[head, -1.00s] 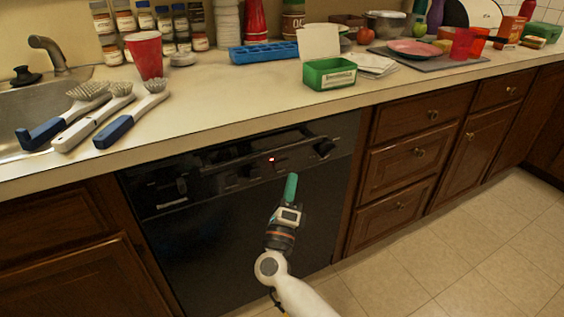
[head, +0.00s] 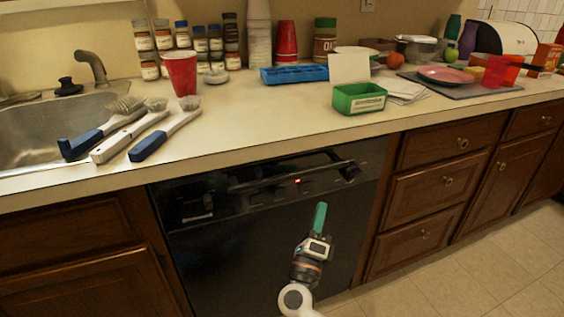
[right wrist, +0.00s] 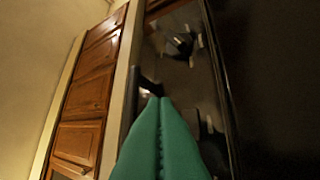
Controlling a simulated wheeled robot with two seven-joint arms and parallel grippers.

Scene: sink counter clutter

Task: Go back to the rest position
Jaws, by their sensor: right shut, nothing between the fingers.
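My right gripper (head: 320,216) is in front of the black dishwasher (head: 270,235), below the counter's front edge. Its green fingers are shut with nothing between them. In the right wrist view the green fingers (right wrist: 161,120) lie side by side, with the dark appliance front and wooden drawers beyond them. Whether the fingertips touch the dishwasher I cannot tell. My left gripper is not in view.
On the counter (head: 260,120) stand a red cup (head: 181,73), several brushes (head: 130,130) by the sink (head: 40,130), a blue tray (head: 294,74) and a green box (head: 359,98). Wooden drawers (head: 440,180) are right of the dishwasher. The floor (head: 480,260) looks clear.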

